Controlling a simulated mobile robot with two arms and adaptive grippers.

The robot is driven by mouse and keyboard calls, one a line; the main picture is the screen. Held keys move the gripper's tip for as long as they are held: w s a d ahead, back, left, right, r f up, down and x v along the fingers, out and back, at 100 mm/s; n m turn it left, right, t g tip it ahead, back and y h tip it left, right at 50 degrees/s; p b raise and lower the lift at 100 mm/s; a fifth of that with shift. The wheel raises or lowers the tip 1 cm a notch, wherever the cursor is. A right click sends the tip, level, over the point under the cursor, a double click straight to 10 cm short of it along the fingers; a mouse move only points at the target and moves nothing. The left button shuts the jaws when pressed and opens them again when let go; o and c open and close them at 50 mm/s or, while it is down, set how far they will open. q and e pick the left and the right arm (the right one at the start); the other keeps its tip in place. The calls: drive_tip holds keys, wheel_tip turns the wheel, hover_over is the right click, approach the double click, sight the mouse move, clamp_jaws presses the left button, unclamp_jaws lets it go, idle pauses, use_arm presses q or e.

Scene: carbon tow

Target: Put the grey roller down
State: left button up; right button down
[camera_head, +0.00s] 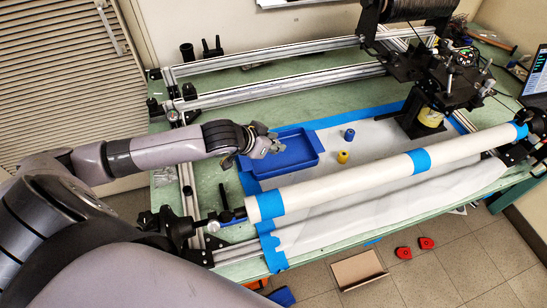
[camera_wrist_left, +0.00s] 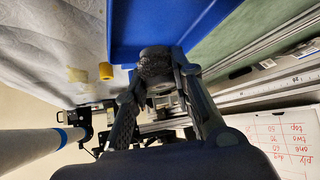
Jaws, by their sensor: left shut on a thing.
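My left gripper (camera_head: 268,146) reaches in from the left and hangs over the left part of the blue tray (camera_head: 316,143). In the left wrist view the gripper (camera_wrist_left: 158,78) is shut on the grey roller (camera_wrist_left: 156,64), a short dark grey piece between the fingertips. The blue tray (camera_wrist_left: 168,20) fills the upper middle of that view, just beyond the roller. I cannot tell whether the roller touches the tray. In the head view the roller is mostly hidden by the fingers. My right gripper is not in view.
A yellow roller (camera_head: 343,156) and a blue roller (camera_head: 349,135) stand right of the tray on the white sheet. A long white tube (camera_head: 345,188) with blue tape bands runs along the front. A black winding head (camera_head: 450,80) stands at the back right.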

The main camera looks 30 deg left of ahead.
sight(277, 164)
use_arm(q)
wheel_tip(277, 164, down, 7)
idle(0.4)
drive_tip(key=shift+f, duration=0.1)
drive_tip(key=shift+s+d+f, duration=0.1)
drive_tip(key=shift+s+f, duration=0.3)
drive_tip(key=shift+f, duration=0.2)
drive_tip(key=o, duration=0.9)
drive_tip(key=shift+f, duration=0.1)
drive_tip(key=shift+o, duration=0.5)
drive_tip(key=shift+f, duration=0.1)
drive_tip(key=shift+w+f, duration=0.1)
drive_tip(key=shift+r, duration=0.2)
drive_tip(key=w+r+v, duration=0.1)
drive_tip(key=v, duration=1.1)
drive_tip(key=shift+s+r, duration=0.25)
drive_tip(key=shift+r, duration=0.05)
